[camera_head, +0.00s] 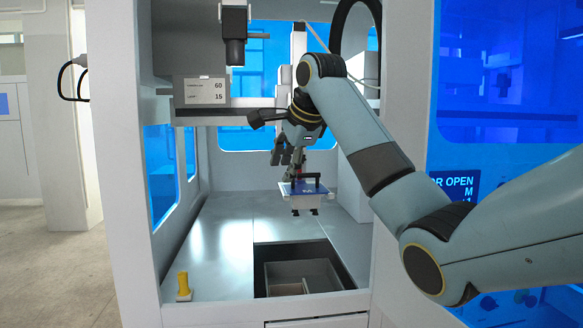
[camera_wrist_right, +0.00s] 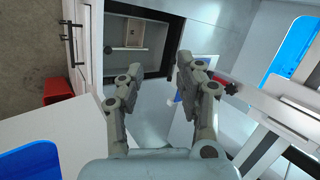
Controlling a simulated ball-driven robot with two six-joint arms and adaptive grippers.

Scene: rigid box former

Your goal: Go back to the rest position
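My right arm reaches from the lower right into the box former's opening in the head view. My right gripper (camera_head: 283,157) points down inside the machine, high above the deck, just above and left of a blue-topped head (camera_head: 303,188) with small black feet. The two overlap in this view, and I cannot tell if they touch. In the right wrist view the two fingers of the gripper (camera_wrist_right: 156,80) are spread apart with nothing between them. My left gripper shows in neither view.
A grey box (camera_head: 302,277) sits in the dark recess at the front of the deck (camera_head: 222,245). The machine's walls enclose my right gripper; a black cylinder (camera_head: 235,50) hangs above.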

